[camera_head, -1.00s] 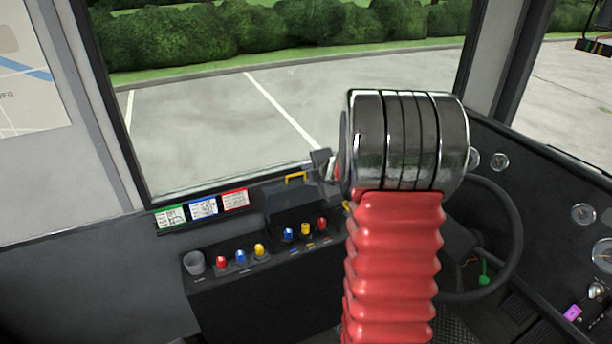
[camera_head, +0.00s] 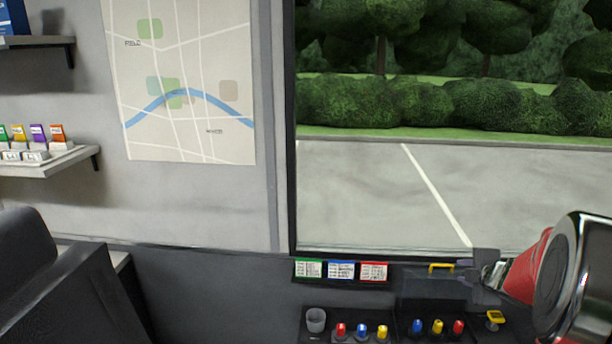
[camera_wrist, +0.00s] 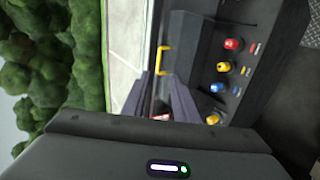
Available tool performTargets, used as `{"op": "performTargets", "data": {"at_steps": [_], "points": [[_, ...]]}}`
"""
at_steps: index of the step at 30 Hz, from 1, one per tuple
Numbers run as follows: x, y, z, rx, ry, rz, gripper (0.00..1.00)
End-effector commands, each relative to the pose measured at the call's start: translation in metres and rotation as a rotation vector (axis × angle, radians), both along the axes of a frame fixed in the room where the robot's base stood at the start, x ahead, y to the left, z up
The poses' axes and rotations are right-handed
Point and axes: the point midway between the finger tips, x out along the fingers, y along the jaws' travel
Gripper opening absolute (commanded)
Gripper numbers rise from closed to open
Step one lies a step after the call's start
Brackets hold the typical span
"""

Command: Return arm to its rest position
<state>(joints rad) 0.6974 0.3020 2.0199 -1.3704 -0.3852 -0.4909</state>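My arm shows at the right edge of the head view, with a red sleeve and a dark, shiny joint. My gripper (camera_head: 476,268) points left from it, in front of the dark box with a yellow handle (camera_head: 441,267) below the window. In the wrist view the two dark fingers of my gripper (camera_wrist: 160,88) stand apart with nothing between them. The yellow handle (camera_wrist: 162,60) shows just beyond the fingertips there; I see no contact with it. The rest of my arm is cut off by the frame.
Below the window is a control console with coloured knobs (camera_head: 361,331) and a grey cup (camera_head: 315,319). Three labels (camera_head: 341,270) line the ledge. A map (camera_head: 180,85) hangs on the wall. Shelves (camera_head: 50,160) and a dark seat (camera_head: 40,270) are at left.

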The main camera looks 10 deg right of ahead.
Motion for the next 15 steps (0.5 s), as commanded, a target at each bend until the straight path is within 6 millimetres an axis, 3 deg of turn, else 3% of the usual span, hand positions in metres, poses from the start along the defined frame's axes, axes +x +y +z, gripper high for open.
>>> {"op": "performTargets", "data": {"at_steps": [5, 9, 15], "points": [[-0.017, -0.023, -0.013, 0.052, 0.031, -0.169, 0.26], [-0.049, -0.043, -0.029, 0.136, 0.066, -0.395, 0.26], [-0.098, -0.037, -0.025, 0.263, 0.081, -0.708, 0.26]]}}
